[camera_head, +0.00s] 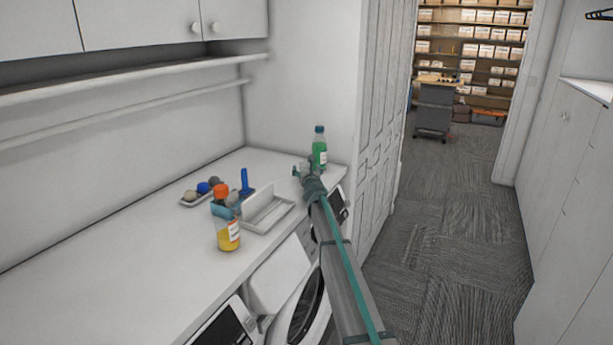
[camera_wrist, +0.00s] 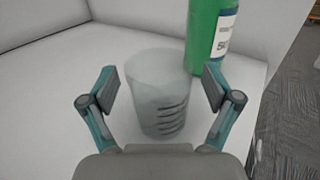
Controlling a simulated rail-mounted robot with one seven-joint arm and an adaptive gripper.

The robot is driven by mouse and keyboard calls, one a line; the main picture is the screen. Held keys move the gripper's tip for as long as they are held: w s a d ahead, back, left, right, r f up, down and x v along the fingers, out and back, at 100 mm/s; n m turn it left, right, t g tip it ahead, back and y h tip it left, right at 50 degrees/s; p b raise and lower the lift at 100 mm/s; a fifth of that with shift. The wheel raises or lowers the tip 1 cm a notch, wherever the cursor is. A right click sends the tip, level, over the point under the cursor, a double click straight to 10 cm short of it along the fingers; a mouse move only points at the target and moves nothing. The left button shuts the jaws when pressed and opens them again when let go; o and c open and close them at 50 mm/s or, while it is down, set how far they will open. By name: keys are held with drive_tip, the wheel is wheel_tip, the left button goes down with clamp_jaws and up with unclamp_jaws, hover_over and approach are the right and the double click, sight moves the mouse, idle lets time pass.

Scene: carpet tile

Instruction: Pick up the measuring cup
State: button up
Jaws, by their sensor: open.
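The measuring cup (camera_wrist: 158,92) is a clear, translucent cup with dark marking lines on its side. In the wrist view it stands upright on the white counter, between and a little beyond the fingers of my gripper (camera_wrist: 161,90). The fingers are open, with a gap on each side of the cup. In the head view my gripper (camera_head: 305,174) is at the far right end of the counter, and the cup there is small and mostly hidden by the gripper and arm.
A green bottle (camera_wrist: 211,38) stands close behind the cup, to its right; it also shows in the head view (camera_head: 319,150). An orange-capped yellow bottle (camera_head: 229,234), a white tray (camera_head: 268,212) and a dish of balls (camera_head: 194,198) stand nearer. Walls (camera_head: 305,80) bound the counter (camera_head: 120,255).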

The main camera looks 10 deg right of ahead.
drive_tip(key=c, duration=1)
drive_tip(key=shift+r, duration=0.15)
drive_tip(key=shift+c, duration=0.2)
